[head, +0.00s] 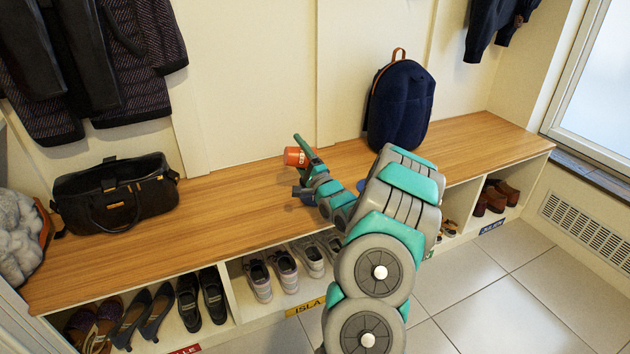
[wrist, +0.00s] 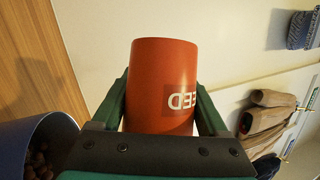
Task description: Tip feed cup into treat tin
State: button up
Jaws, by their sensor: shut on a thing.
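The orange-red feed cup (head: 297,157) is between the fingers of my gripper (head: 308,153), above the wooden bench. In the wrist view the cup (wrist: 162,85) fills the middle, with white lettering upside down, and a green finger touches each side. Its contents do not show, and its exact tilt is hard to judge. A blue tin (wrist: 14,138) with brown pieces inside shows at the lower left of the wrist view, cut off by the frame and close to my gripper (wrist: 162,112). In the head view a bit of blue (head: 361,185), likely this tin, shows behind my arm.
A dark handbag (head: 115,198) sits on the bench (head: 225,205) at left, and a navy backpack (head: 400,108) stands against the wall behind my arm. Coats hang at upper left. Shoes fill the cubbies below. The bench between handbag and cup is clear.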

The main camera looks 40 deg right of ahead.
jog(key=shift+s+d+r+m+h+p, duration=0.1)
jog(key=shift+d+r+m+h+p, duration=0.1)
jog(key=shift+m+h+p, duration=0.35)
jog(key=shift+s+d+r+m+h+p, duration=0.1)
jog(key=shift+d+m+h+p, duration=0.15)
jog(key=shift+m, duration=0.5)
